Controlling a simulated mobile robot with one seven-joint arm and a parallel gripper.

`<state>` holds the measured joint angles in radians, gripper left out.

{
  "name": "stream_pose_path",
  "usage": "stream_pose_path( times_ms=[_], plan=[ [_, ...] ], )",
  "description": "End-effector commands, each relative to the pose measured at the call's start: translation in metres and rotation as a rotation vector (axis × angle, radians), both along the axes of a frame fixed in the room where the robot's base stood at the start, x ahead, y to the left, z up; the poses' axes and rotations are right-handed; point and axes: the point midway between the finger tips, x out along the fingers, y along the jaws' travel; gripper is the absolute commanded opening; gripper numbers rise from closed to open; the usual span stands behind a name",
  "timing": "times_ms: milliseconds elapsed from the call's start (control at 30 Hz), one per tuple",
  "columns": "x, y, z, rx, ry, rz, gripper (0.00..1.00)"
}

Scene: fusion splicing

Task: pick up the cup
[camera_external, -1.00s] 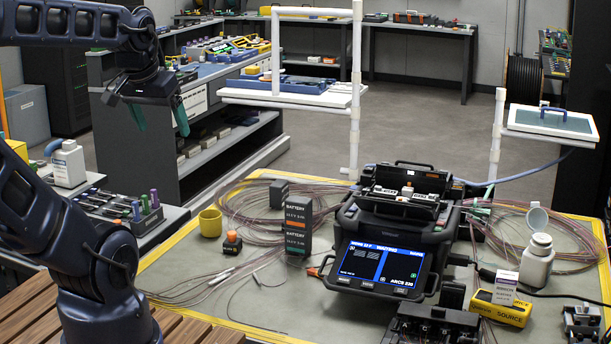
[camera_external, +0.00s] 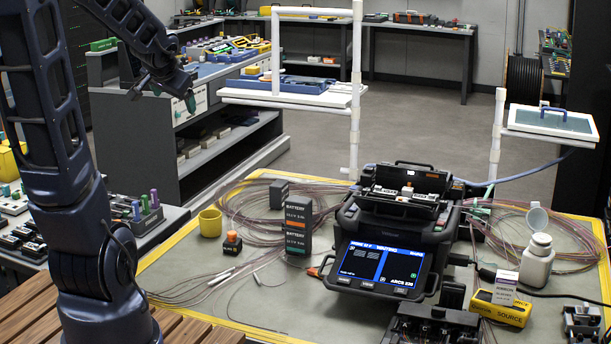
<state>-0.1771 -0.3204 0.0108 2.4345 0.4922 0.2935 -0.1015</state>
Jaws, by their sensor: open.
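My gripper (camera_external: 163,94) is high up at the upper left, well apart from the cup, in front of the grey workbench behind. Its two green-tipped fingers are spread, with nothing seen between them. Nothing hides the cup.
An orange-and-black block (camera_external: 232,243) and a battery pack (camera_external: 298,225) stand right of the cup, by coiled fibre cables (camera_external: 262,203). The splicer (camera_external: 395,240) fills the middle. A side table with small bottles (camera_external: 154,199) lies left.

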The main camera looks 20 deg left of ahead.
Motion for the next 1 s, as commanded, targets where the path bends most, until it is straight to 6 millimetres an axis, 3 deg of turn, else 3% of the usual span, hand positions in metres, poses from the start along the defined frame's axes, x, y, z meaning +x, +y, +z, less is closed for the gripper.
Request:
stream_pose_path(
  times_ms=[200, 500, 733, 1000],
  plan=[
    [0.059, 0.027, -0.025, 0.058, -0.06, -0.1, 0.83],
    [0.123, 0.049, -0.075, 0.067, -0.131, -0.285, 0.83],
    [0.153, 0.057, -0.126, 0.013, -0.171, -0.444, 0.83],
    [0.165, 0.059, -0.193, -0.123, -0.213, -0.632, 0.83]
  ],
)
